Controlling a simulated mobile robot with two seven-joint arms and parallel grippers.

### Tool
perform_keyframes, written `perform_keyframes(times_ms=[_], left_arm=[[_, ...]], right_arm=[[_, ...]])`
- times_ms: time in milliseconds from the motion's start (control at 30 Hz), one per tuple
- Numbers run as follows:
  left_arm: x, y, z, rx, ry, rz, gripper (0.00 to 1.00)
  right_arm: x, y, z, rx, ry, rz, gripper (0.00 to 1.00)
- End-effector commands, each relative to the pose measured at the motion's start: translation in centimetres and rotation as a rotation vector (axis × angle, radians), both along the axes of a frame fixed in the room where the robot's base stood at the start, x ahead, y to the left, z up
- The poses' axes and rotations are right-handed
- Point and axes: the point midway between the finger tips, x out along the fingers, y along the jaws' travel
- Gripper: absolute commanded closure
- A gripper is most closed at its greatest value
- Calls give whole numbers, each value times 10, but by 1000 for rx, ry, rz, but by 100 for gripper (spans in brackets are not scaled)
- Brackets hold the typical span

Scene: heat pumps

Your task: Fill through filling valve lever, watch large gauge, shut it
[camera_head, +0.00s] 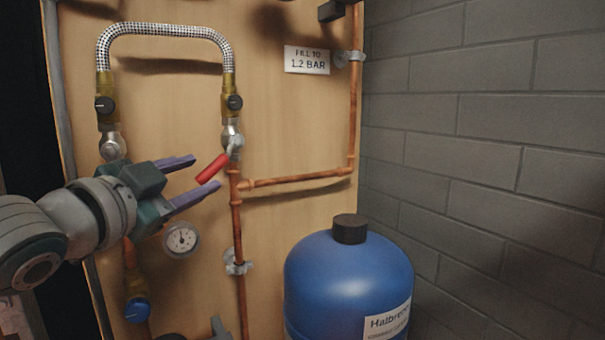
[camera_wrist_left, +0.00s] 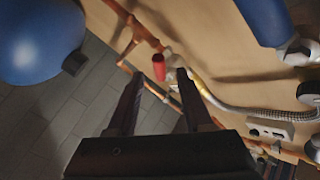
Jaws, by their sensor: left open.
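The red filling valve lever (camera_head: 212,168) sits on the valve under the right end of the braided hose, slanting down to the left from its pivot. My left gripper (camera_head: 202,173) is open, and its two purple fingers point right toward the lever. In the head view the lever's free end shows between the fingertips. In the left wrist view the red lever (camera_wrist_left: 159,67) lies just beyond the open fingers (camera_wrist_left: 160,82); I cannot tell whether they touch it. A small round gauge (camera_head: 182,239) is below the gripper. No large gauge is clearly visible. My right gripper is not in view.
The braided hose (camera_head: 163,29) arches above two black-knobbed valves. A sign (camera_head: 307,60) reads "FILL TO 1.2 BAR". Copper pipes (camera_head: 297,180) run across the wooden board. A blue tank (camera_head: 347,280) stands at lower right, and a blue knob (camera_head: 138,310) is at lower left.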

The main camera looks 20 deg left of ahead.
Motion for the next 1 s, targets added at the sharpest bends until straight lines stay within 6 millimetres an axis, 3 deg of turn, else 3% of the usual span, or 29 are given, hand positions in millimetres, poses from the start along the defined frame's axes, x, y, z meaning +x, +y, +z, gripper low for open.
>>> perform_keyframes(times_ms=[100,300,667,1000], left_arm=[[20,1,-1,0,-1,2,49],[41,1,-1,-2,0,0,49],[46,1,-1,-1,1,0,49],[46,1,-1,-1,1,0,85]], right_arm=[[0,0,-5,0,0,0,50],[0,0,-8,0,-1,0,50],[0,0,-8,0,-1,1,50],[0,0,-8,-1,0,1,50]])
